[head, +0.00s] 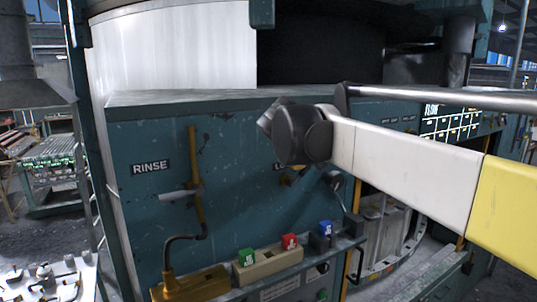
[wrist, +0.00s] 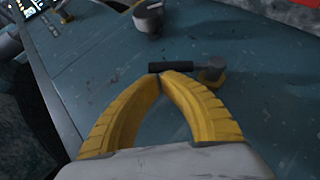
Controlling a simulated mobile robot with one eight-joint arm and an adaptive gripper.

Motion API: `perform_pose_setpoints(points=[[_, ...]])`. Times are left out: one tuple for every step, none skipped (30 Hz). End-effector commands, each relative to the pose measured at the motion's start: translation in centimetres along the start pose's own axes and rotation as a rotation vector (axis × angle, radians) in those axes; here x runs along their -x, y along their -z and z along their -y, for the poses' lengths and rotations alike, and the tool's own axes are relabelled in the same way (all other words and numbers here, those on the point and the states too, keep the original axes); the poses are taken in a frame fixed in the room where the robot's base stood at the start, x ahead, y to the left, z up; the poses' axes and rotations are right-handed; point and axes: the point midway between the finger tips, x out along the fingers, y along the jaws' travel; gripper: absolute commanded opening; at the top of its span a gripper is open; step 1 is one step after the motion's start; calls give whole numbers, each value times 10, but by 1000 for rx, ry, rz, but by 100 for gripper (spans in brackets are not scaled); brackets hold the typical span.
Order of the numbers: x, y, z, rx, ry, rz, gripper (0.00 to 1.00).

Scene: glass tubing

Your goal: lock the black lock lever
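The black lock lever (wrist: 172,67) shows in the wrist view as a short black handle joined to a round brass-coloured hub (wrist: 211,70) on the blue-green panel. My gripper (wrist: 161,76) has its two yellow fingers drawn together, with the tips meeting at the near side of the handle, left of its middle. No part of the handle shows between the fingers; I cannot tell whether the tips touch it. In the head view my arm covers most of the gripper and lever, and a label beginning "LO" (head: 279,167) is partly hidden.
In the head view, a "RINSE" label (head: 151,167) and a brass pipe (head: 193,170) are on the left. A ledge below holds green (head: 246,257), red (head: 290,241) and blue (head: 325,228) switches.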

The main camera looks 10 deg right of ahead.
Motion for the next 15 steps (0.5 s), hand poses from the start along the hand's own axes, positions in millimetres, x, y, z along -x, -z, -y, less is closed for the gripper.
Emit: perform_pose_setpoints(points=[[-4,-3,-2,-10,12,2,0],[-5,-4,-1,-8,10,1,0],[-8,-6,-1,-7,9,1,0],[-10,-7,-1,-6,8,1,0],[-12,-8,-2,-18,23,2,0],[-14,-10,-3,-42,57,2,0],[-16,-12,-3,-60,81,2,0],[-18,-13,-2,-74,105,2,0],[-21,-14,-1,-85,123,1,0],[-22,-15,0,-82,120,1,0],[-24,-16,1,-80,119,1,0],[-26,-17,2,-80,119,1,0],[-27,-18,2,-80,119,1,0],[-29,-19,3,-80,119,1,0],[-30,-20,3,-80,119,1,0]])
